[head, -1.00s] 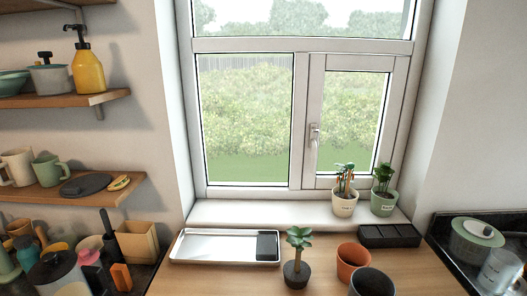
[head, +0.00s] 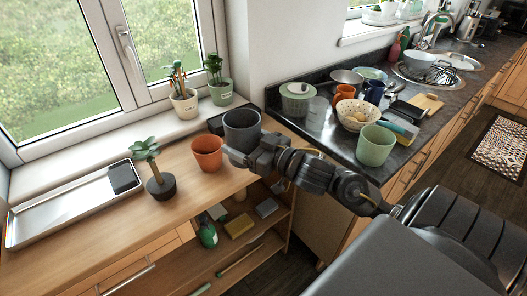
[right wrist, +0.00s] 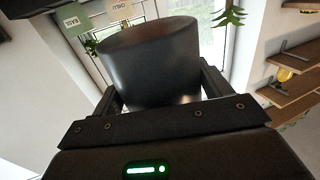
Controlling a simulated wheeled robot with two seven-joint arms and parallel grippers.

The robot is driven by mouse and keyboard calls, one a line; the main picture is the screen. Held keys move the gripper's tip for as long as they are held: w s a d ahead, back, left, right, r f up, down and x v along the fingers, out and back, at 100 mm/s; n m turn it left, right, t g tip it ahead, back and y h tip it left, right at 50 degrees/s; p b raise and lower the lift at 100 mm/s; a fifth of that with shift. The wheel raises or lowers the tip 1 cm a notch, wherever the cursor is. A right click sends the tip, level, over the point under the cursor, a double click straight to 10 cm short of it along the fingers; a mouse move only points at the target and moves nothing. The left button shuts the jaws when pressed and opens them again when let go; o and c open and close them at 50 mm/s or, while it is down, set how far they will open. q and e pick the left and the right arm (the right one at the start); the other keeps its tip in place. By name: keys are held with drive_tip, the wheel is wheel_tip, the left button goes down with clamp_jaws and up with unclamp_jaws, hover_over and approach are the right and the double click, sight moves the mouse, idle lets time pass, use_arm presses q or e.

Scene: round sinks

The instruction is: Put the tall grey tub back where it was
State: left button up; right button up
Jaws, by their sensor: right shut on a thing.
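The tall grey tub (head: 242,124) is a dark grey, open-topped cylinder, upright in the head view. It appears at the right end of the wooden table, just right of the terracotta pot. My right gripper (head: 244,152) is shut on it from the near right side. In the right wrist view the tub (right wrist: 150,58) sits between the two fingers of the right gripper (right wrist: 160,88). The tub's base is partly hidden by the gripper, so I cannot tell whether it touches the table. My left gripper is not in view.
The terracotta pot (head: 207,153) and a small plant in a dark pot (head: 161,187) stand left of the tub. The dark counter (head: 313,128) at right is crowded.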

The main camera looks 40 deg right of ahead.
sight(258, 129)
drive_tip(key=d+r+m+h, duration=0.1)
drive_tip(key=d+m+h, duration=0.2)
drive_tip(key=d+h, duration=0.2)
drive_tip(key=shift+d+r+t+b, duration=0.15)
drive_tip(key=shift+d+t+b, duration=0.15)
drive_tip(key=shift+d, duration=0.85)
drive_tip(key=shift+d, duration=0.1)
